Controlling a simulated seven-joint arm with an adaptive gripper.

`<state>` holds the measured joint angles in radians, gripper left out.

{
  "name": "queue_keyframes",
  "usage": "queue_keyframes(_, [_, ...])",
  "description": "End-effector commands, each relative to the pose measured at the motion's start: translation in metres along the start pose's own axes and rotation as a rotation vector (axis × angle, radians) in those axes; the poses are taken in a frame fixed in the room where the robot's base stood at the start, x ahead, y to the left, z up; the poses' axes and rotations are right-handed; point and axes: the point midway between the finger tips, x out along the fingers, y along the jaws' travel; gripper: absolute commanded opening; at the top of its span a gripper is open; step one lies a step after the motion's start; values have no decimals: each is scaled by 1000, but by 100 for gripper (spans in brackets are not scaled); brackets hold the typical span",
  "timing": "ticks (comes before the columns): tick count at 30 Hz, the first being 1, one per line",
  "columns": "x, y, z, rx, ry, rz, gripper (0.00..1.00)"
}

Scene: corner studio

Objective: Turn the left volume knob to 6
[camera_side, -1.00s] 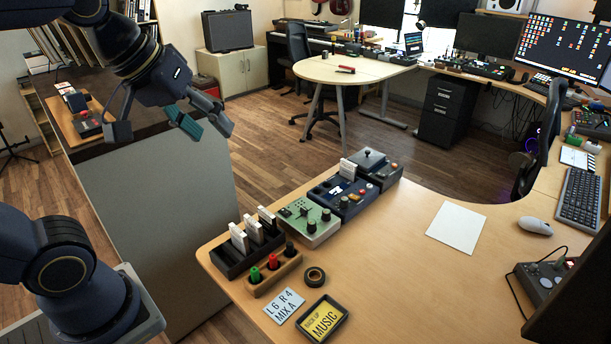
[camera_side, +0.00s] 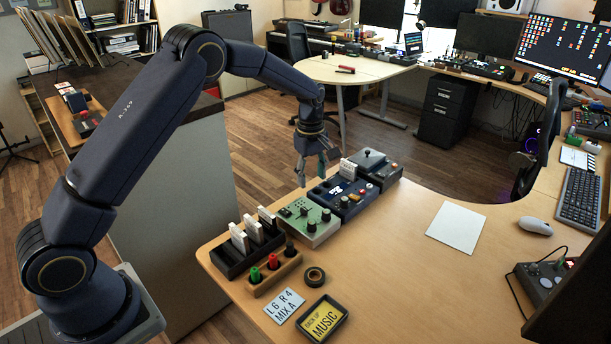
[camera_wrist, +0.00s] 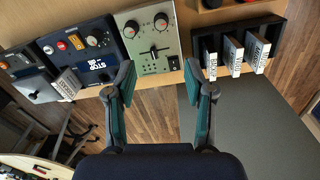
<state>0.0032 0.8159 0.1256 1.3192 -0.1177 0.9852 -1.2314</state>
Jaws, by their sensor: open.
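The pale green mixer box (camera_side: 308,222) stands on the wooden table and carries two dark round knobs. The left knob (camera_side: 311,227) and the right knob (camera_side: 326,215) sit along its front edge. In the wrist view the mixer (camera_wrist: 151,42) is upside down, so the left knob (camera_wrist: 161,22) is on the right and the right knob (camera_wrist: 131,29) on the left. Their pointer readings are too small to tell. My gripper (camera_side: 314,172) is open and empty above and behind the mixer, touching nothing. Its green-padded fingers (camera_wrist: 158,85) are spread wide. A card (camera_side: 285,306) reads "L6 R4 MIX A".
A dark rack (camera_side: 234,262) with white cassettes stands left of the mixer. A blue box (camera_side: 345,205) adjoins its right side. A wooden holder (camera_side: 262,284) with coloured pegs, a tape roll (camera_side: 315,276) and a music tray (camera_side: 336,326) lie in front.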

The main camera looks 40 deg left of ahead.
Motion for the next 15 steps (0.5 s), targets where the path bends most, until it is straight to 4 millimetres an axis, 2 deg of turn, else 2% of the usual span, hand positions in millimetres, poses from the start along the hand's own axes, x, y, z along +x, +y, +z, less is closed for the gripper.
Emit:
queue_keyframes(5, [23,-2,0,1,-2,-10,54])
queue_keyframes(15, [102,-3,1,2,-2,-9,54])
